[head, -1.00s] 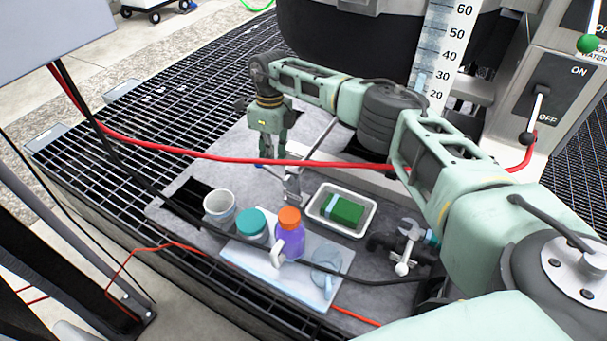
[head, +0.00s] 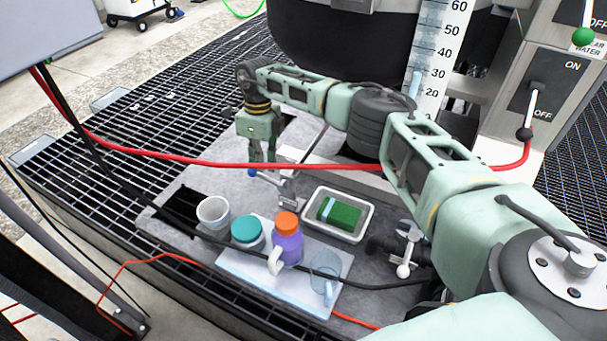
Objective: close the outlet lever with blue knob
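The blue knob (head: 252,173) shows just below and left of my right gripper's fingertips. It sits at the end of a silver outlet lever (head: 270,180), which runs right to metal fittings on the grey deck. My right gripper (head: 262,164), on the arm reaching in from the right, points down at the knob end. Its two fingers look apart, with a narrow gap. Whether a finger touches the knob or lever is too small to tell. My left gripper is not in view.
A red hose (head: 220,164) crosses in front of my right gripper. Nearby stand a white cup (head: 213,212), a teal-lidded jar (head: 248,231), a purple bottle (head: 287,243), a clear mug (head: 325,275), a white tray (head: 365,218) with a green block, and another valve (head: 405,255).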

